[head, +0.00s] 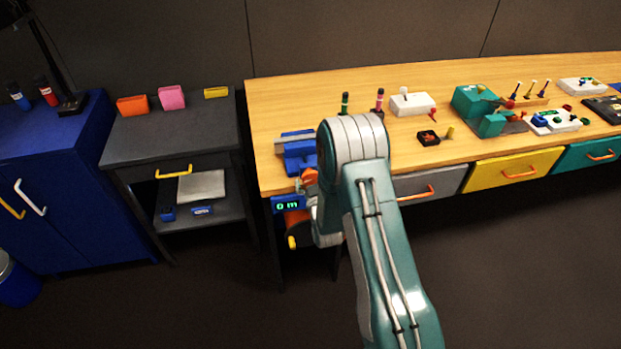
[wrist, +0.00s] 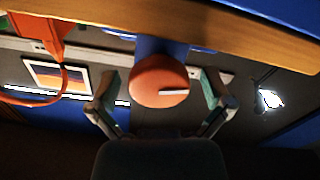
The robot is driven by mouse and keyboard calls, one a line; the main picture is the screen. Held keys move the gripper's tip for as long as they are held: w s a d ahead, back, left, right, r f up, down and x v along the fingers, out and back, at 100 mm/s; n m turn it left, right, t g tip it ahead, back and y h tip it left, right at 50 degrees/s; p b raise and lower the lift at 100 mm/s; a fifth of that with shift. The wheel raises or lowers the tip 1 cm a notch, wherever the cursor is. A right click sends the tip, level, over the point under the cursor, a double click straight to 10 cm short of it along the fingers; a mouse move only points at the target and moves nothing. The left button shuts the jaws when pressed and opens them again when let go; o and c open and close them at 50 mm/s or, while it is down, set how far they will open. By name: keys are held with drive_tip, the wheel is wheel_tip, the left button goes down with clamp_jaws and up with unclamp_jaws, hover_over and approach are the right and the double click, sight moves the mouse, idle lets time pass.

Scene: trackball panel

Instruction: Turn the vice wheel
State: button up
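The blue vice (head: 300,152) is at the left front corner of the wooden bench. In the wrist view its wheel (wrist: 158,86) is an orange disc with a pale mark, with a blue part behind it. My gripper (wrist: 160,80) has its two fingers spread, one on each side of the wheel, with visible gaps; no contact shows. In the head view my arm hides the gripper and much of the area below the vice.
A small blue digital display (head: 289,204) shows just below the bench corner. The bench edge (wrist: 270,35) runs close above the wheel in the wrist view. A dark side table (head: 180,130) stands left, with a gap of floor before the bench.

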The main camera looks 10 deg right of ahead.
drive_tip(key=c, duration=1)
drive_tip(key=shift+m, duration=0.4)
drive_tip(key=m, duration=0.4)
drive_tip(key=shift+m, duration=0.3)
drive_tip(key=m, duration=0.5)
drive_tip(key=shift+a, duration=0.1)
drive_tip(key=shift+m, duration=0.3)
drive_tip(key=o, duration=1.1)
drive_tip(key=shift+c, duration=0.2)
